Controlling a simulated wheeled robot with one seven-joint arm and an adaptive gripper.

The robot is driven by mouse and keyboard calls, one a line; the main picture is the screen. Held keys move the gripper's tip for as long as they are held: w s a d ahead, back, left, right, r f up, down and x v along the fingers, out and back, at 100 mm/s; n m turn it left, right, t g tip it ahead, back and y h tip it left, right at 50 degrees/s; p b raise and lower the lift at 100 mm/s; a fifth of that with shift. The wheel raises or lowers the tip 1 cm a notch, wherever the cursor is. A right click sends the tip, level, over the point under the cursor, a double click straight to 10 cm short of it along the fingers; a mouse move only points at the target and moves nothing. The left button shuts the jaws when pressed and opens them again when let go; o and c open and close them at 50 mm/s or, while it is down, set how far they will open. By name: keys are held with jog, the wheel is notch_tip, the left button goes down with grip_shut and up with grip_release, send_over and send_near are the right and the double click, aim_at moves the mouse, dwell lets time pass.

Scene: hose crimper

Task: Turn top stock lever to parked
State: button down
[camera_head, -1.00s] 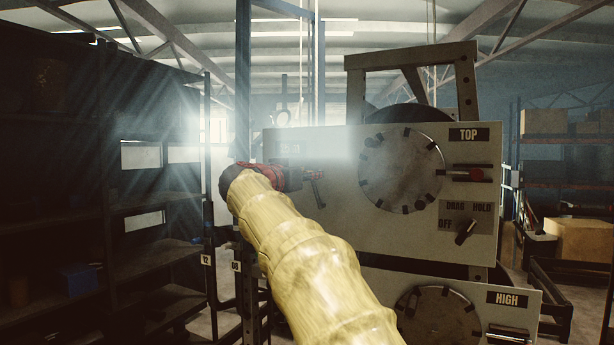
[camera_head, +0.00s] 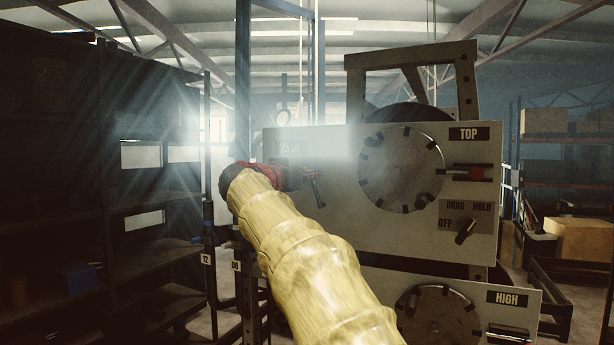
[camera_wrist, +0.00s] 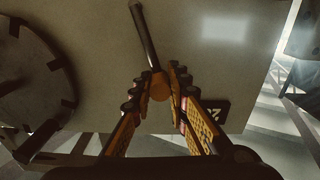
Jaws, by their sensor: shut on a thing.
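The top stock lever shows in the wrist view as a dark rod (camera_wrist: 143,35) rising from a round brass-coloured hub (camera_wrist: 158,86). In the head view the lever (camera_head: 318,191) hangs down at the left part of the panel marked TOP. My gripper (camera_wrist: 158,84) has one finger on each side of the hub and is shut on the lever there. In the head view my gripper (camera_head: 308,178) is small and partly hidden by its red wrist part. A small label (camera_wrist: 210,112), unreadable and partly covered by a finger, is near the hub.
The TOP panel (camera_head: 330,225) carries a notched disc (camera_head: 400,168), a red-tipped slider (camera_head: 476,173) and an OFF/DRAG/HOLD knob (camera_head: 465,231). A second panel marked HIGH (camera_head: 508,298) stands below. Dark shelving (camera_head: 150,260) fills the left side.

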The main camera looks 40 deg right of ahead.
jog(key=shift+w+a+f, duration=0.1)
jog(key=w+a+f+n+b, duration=0.1)
jog(key=w+f+n+b, duration=0.3)
jog(key=n, duration=0.4)
jog(key=shift+w+a, duration=0.15)
jog(key=shift+a, duration=0.25)
dwell(0.6)
jog(key=c, duration=1.8)
grip_release()
jog(key=shift+w, duration=0.15)
jog(key=shift+o, duration=0.4)
jog(key=v, duration=1.2)
jog(key=shift+n, duration=0.4)
